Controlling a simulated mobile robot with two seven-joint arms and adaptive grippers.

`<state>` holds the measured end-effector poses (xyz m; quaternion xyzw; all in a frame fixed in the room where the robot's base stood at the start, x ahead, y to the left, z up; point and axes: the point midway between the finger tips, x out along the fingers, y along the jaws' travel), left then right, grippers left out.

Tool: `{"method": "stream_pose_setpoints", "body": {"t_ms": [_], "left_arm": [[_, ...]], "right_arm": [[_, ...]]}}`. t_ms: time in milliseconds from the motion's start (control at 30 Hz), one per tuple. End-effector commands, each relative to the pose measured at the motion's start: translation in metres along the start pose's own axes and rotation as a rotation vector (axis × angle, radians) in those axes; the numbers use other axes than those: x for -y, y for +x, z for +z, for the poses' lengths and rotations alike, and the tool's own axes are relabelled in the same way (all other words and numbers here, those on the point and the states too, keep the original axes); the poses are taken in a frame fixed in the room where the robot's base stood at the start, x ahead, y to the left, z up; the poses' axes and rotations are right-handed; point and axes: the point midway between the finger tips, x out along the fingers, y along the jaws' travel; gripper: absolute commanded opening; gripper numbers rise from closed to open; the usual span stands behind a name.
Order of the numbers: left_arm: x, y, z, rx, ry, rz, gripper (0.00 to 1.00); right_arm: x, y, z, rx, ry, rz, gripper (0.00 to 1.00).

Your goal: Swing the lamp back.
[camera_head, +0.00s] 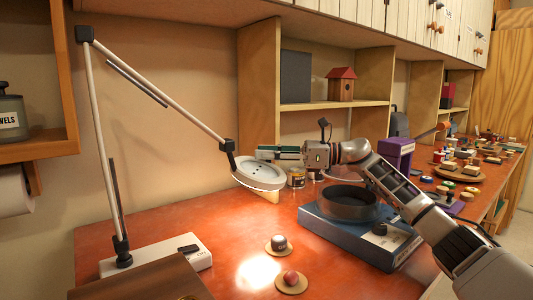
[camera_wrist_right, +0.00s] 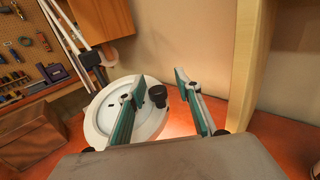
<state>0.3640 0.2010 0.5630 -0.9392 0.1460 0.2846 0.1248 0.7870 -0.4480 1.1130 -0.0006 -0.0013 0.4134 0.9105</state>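The lamp (camera_head: 150,84) is a jointed desk lamp with two pale rods, a white base (camera_head: 160,257) at the table's left and a round white head (camera_head: 259,174) hanging low over the table. The glow on the tabletop shows that it is lit. My right gripper (camera_head: 262,153) reaches in from the right, at the head's upper right edge. In the right wrist view its teal-sided fingers are open, with a dark knob (camera_wrist_right: 157,96) of the lamp head (camera_wrist_right: 110,118) showing between the fingertips. I cannot tell whether the fingers touch it. My left gripper is not in view.
A blue box (camera_head: 345,231) with a dark round pan (camera_head: 350,204) stands under my right arm. Two small discs with items (camera_head: 279,245) (camera_head: 291,281) lie below the lamp. A wooden shelf (camera_head: 262,85) stands behind. Clutter fills the table's far right; the left middle is fairly clear.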

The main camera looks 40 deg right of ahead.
Motion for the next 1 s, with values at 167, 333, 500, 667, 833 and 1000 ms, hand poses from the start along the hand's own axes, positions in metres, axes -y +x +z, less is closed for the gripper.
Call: {"method": "stream_pose_setpoints", "body": {"t_ms": [167,333,500,667,833,1000], "left_arm": [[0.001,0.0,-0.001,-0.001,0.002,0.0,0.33],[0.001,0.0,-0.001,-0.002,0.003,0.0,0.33],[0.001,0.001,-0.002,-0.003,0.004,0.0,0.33],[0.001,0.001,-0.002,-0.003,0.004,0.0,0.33],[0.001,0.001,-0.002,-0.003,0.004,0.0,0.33],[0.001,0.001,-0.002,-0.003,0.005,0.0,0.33]], "right_arm": [[0.001,-0.016,-0.001,-0.002,0.0,-0.002,0.34],[0.001,-0.048,-0.002,-0.003,0.001,-0.002,0.34],[0.001,-0.082,-0.001,-0.002,0.001,-0.002,0.34],[0.001,-0.105,-0.001,-0.001,0.001,-0.001,0.34],[0.001,-0.117,0.0,0.0,-0.001,0.0,0.34],[0.001,-0.118,0.0,0.0,-0.001,0.0,0.34]]}}
